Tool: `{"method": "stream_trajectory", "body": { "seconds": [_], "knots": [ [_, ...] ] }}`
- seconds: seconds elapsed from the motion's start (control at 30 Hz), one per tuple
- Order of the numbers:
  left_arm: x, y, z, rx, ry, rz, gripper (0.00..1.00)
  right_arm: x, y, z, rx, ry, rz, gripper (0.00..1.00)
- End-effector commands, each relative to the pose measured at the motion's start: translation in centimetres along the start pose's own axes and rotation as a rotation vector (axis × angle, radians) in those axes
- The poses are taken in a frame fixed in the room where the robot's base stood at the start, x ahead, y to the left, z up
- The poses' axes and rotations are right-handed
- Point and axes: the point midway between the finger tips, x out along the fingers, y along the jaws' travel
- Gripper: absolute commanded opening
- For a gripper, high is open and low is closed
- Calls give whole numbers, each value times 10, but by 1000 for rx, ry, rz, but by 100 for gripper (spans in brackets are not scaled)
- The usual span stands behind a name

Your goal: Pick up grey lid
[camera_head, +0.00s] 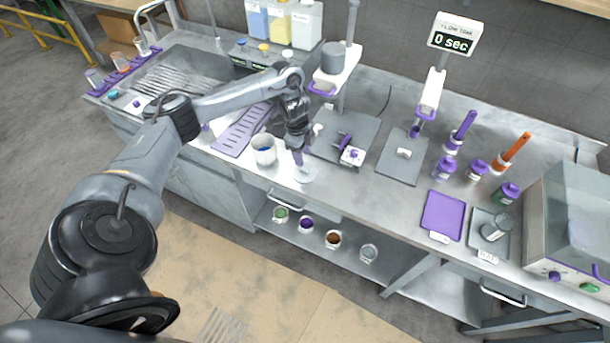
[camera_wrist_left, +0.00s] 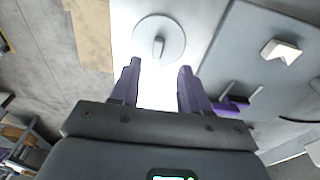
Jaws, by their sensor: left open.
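The grey lid (camera_head: 306,175) is a flat round disc lying on the steel counter near its front edge. It also shows in the left wrist view (camera_wrist_left: 173,48), with a small upright grip (camera_wrist_left: 158,46) at its middle. The lid's grip lies ahead of the gap, roughly centred between the fingertips. My right gripper is not in view.
A purple ribbed mat (camera_head: 236,138) is farther left. Several small jars stand on the lower shelf (camera_head: 330,262).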

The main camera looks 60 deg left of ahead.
Motion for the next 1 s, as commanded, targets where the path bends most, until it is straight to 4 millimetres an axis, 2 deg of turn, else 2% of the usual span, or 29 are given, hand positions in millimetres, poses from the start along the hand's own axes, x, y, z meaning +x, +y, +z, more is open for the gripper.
{"method": "stream_trajectory", "body": {
  "seconds": [0.03, 0.27, 0.6, 0.97, 1.0],
  "knots": [
    [7, 0, 0, -1, 1, 1, 46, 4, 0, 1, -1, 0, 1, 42],
    [18, 1, 0, 0, 1, 1, 46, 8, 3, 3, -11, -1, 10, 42],
    [58, 5, 0, -1, 1, 2, 46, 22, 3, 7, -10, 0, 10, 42],
    [64, 4, 1, 0, 0, 0, 46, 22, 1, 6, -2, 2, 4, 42],
    [64, 4, 1, 0, 0, 0, 41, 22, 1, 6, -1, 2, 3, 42]
  ]
}}
